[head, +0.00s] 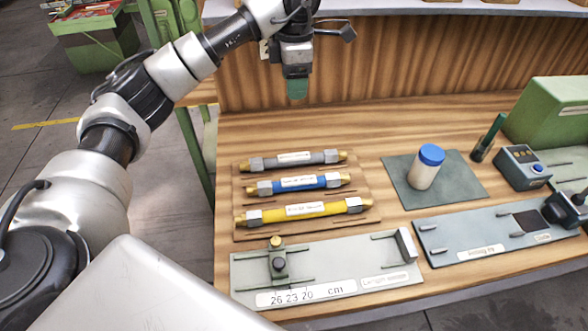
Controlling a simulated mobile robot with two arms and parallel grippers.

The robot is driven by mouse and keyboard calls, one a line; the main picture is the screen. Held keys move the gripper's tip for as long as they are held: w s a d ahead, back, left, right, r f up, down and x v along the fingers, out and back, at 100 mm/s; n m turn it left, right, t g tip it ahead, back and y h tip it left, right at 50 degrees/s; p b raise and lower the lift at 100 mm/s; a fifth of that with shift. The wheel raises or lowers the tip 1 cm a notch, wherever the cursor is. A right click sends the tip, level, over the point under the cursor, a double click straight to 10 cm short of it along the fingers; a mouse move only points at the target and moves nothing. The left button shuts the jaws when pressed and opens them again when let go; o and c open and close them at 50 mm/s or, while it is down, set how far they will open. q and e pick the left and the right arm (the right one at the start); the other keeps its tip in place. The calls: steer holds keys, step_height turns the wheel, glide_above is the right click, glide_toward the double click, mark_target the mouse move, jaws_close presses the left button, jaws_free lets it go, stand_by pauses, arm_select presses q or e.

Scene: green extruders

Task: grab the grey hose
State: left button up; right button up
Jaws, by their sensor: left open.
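The grey hose (293,159) lies at the back of a wooden rack board (237,205), with brass ends and grey hex fittings and a white label. A blue hose (319,182) and a yellow hose (328,208) lie in front of it on the same board. My left gripper (297,88) is open and empty. It hangs above the back of the bench, with its fingertips pointing down, above and behind the grey hose and apart from it. My right gripper is out of view.
A length-measuring plate (340,262) lies in front of the rack. To the right are a white jar with a blue lid (426,166) on a dark mat (468,181), a small control box (523,168), a fitting plate (470,232) and a green machine (550,112). A wooden panel (400,65) rises behind.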

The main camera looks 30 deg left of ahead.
arm_select(q)
steer(key=b, duration=1)
glide_toward(294, 156)
step_height(294, 156, down, 4)
steer(key=shift+r, duration=0.1)
steer(key=shift+f, duration=3.25)
steer(key=shift+c, duration=0.2)
steer(key=c, duration=1)
steer(key=shift+r, duration=0.15)
